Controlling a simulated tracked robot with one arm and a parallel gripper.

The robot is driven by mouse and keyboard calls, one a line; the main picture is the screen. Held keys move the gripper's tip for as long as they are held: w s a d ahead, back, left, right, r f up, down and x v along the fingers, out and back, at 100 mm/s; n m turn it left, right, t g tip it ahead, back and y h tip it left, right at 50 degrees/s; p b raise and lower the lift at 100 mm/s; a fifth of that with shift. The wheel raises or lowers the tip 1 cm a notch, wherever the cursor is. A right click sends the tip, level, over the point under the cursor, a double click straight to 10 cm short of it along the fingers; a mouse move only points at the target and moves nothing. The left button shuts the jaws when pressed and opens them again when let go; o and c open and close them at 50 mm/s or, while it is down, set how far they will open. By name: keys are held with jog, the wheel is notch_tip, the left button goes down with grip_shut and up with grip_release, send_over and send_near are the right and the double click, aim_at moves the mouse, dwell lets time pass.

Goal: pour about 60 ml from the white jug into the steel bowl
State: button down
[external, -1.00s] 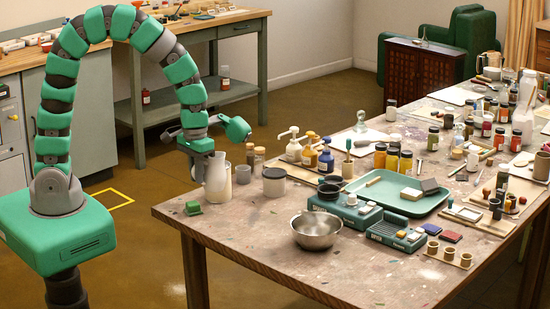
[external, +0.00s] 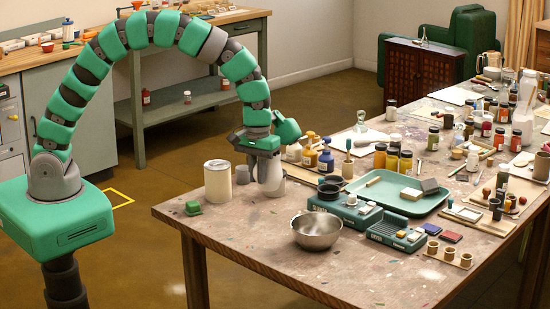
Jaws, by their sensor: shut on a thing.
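My gripper (external: 262,150) is shut on the white jug (external: 270,178), of which a pale part shows below the jaws. The jug looks upright, and its spout is hard to make out. The steel bowl (external: 317,234) stands on the near part of the table, to the right of and nearer the camera than the jug. I cannot see into the bowl well enough to tell whether it holds liquid.
A cream cylindrical container (external: 217,181) stands left of the gripper, with a small green block (external: 193,208) before it. Pump bottles (external: 309,153) stand behind the jug. A green scale (external: 343,212) and green tray (external: 400,196) lie right of it. The table front is clear.

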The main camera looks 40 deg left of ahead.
jog(key=s+d+f+n+p, duration=0.1)
jog(key=s+d+n+p, duration=0.25)
jog(key=d, duration=0.95)
jog(key=s+d+f+n+p, duration=0.15)
jog(key=s+d+p, duration=0.25)
jog(key=d, duration=1)
notch_tip(320, 180, down, 9)
jog(key=shift+s+r, duration=0.15)
